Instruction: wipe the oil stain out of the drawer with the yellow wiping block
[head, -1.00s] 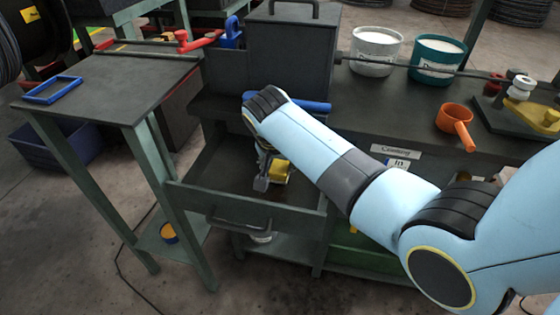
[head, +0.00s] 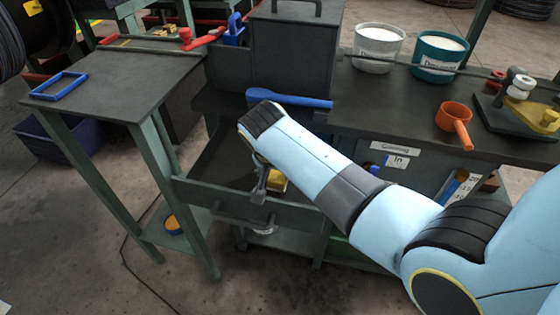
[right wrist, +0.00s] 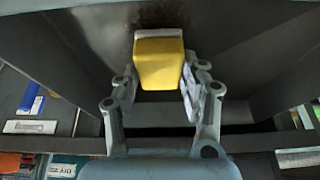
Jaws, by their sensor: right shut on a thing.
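The open drawer (head: 205,194) juts out below the bench top. My right gripper (head: 268,187) is inside it, close to the front panel. It is shut on the yellow wiping block (head: 278,181). In the right wrist view, the block (right wrist: 158,63) sits between the fingers, with its far end against or just above the drawer floor; I cannot tell which. A dark brown oil stain (right wrist: 163,13) shows on the floor just beyond the block. In the head view my right arm hides part of the drawer, and I cannot make out the stain there. My left gripper is not in view.
A blue bar-shaped object (head: 290,100) lies on the bench above the drawer. An orange cup with a handle (head: 456,122), a white bucket (head: 378,46) and a teal bucket (head: 437,57) stand to the right. A side table (head: 120,85) with a blue frame (head: 60,86) is at left.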

